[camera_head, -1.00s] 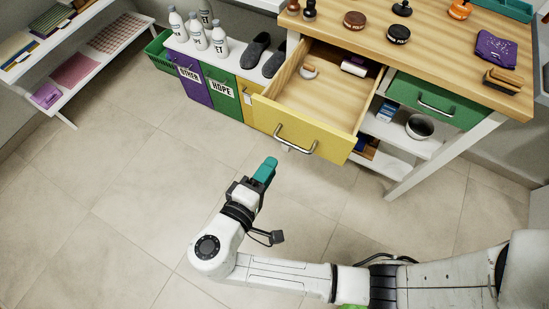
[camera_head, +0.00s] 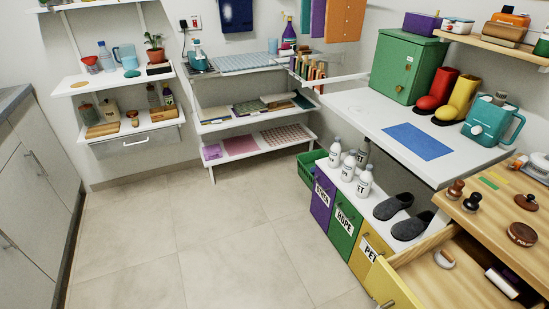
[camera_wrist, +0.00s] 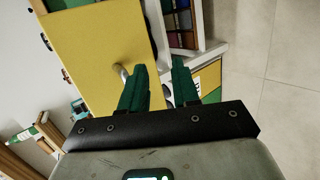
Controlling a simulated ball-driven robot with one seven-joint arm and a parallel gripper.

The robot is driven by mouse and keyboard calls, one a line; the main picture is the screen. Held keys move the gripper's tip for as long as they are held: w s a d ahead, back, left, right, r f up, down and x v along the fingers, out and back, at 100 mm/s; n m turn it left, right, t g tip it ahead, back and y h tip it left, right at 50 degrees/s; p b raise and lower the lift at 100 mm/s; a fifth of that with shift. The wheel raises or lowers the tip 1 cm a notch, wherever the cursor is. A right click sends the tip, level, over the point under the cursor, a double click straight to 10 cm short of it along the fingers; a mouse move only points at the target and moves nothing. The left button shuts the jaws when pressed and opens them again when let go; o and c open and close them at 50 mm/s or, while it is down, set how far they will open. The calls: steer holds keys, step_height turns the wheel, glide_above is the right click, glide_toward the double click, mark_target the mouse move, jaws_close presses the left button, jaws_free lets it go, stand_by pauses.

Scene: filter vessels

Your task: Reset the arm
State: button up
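My gripper (camera_wrist: 158,68) shows in the wrist view with two green fingers. A gap lies between the fingertips, and nothing is held in it. My arm is out of the head view. A yellow drawer front (camera_wrist: 95,50) with a metal handle (camera_wrist: 122,73) lies beyond the fingers in the wrist view; I cannot tell how far away. In the head view the same yellow drawer (camera_head: 392,287) stands open under the wooden counter (camera_head: 490,215), cut off by the bottom edge.
Purple, green and yellow bins (camera_head: 343,225) carry white bottles (camera_head: 347,167) and dark slippers (camera_head: 393,206). A white table (camera_head: 350,105) holds a green cabinet (camera_head: 405,68) and boots (camera_head: 437,90). Shelves line the back wall. The tiled floor (camera_head: 200,240) is clear.

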steer(key=s+d+m+y+p, duration=0.2)
steer(key=s+d+y, duration=0.2)
steer(key=s+y, duration=0.5)
steer(key=shift+s+r+m+g+y, duration=0.2)
steer(key=shift+m+g+y, duration=0.15)
steer(key=shift+y, duration=0.45)
